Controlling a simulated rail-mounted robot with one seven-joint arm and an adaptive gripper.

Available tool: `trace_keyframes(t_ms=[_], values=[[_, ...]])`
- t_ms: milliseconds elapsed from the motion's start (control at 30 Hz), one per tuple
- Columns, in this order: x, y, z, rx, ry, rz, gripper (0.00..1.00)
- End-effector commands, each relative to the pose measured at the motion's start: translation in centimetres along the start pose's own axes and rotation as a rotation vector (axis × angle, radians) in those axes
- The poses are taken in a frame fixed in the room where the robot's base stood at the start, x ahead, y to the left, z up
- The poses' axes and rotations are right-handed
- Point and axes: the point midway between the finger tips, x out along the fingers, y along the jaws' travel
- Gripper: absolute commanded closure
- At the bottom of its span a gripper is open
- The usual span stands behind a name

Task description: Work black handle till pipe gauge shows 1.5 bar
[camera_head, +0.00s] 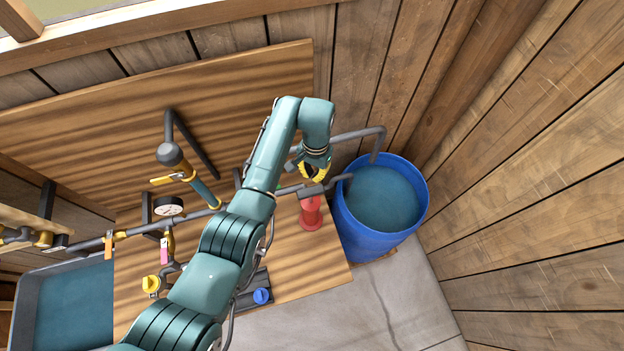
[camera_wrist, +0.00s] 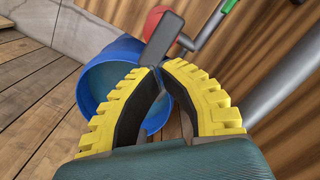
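The black handle (camera_wrist: 165,36) is a dark flat bar beside the red pump body (camera_head: 311,213); it also shows in the head view (camera_head: 313,189). My gripper (camera_wrist: 155,70) has yellow ribbed fingers with black pads. Its fingertips come together on the near end of the handle, one on each side; in the head view my gripper (camera_head: 314,172) is right above the pump. The pipe gauge (camera_head: 168,206) is a round white dial on the pipework to the left. Its needle is too small to read.
A blue barrel (camera_head: 350,235) of water stands right of the pump. A grey tank (camera_head: 30,300) of water is at lower left. A yellow-lever valve (camera_head: 168,180), a yellow knob (camera_head: 151,284) and a blue knob (camera_head: 262,296) are near my arm. Plank walls close in behind and right.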

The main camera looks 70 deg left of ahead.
Motion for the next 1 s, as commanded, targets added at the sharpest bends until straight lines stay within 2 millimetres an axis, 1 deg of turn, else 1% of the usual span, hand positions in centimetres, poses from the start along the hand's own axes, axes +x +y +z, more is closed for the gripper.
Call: trace_keyframes(t_ms=[233, 367, 467, 700, 800, 900, 1000], values=[[0.1, 0.0, -0.1, 0.002, 0.001, 0.000, 1.00], [0.8, 0.0, -0.1, 0.002, 0.001, 0.000, 1.00], [1.8, 0.0, -0.1, 0.002, 0.000, 0.000, 1.00], [5.4, 0.0, -0.1, 0.001, 0.002, 0.000, 1.00], [6.6, 0.0, -0.1, 0.001, 0.003, 0.000, 1.00], [7.1, 0.0, -0.1, 0.001, 0.003, 0.000, 1.00], [7.1, 0.0, -0.1, 0.001, 0.003, 0.000, 1.00]])
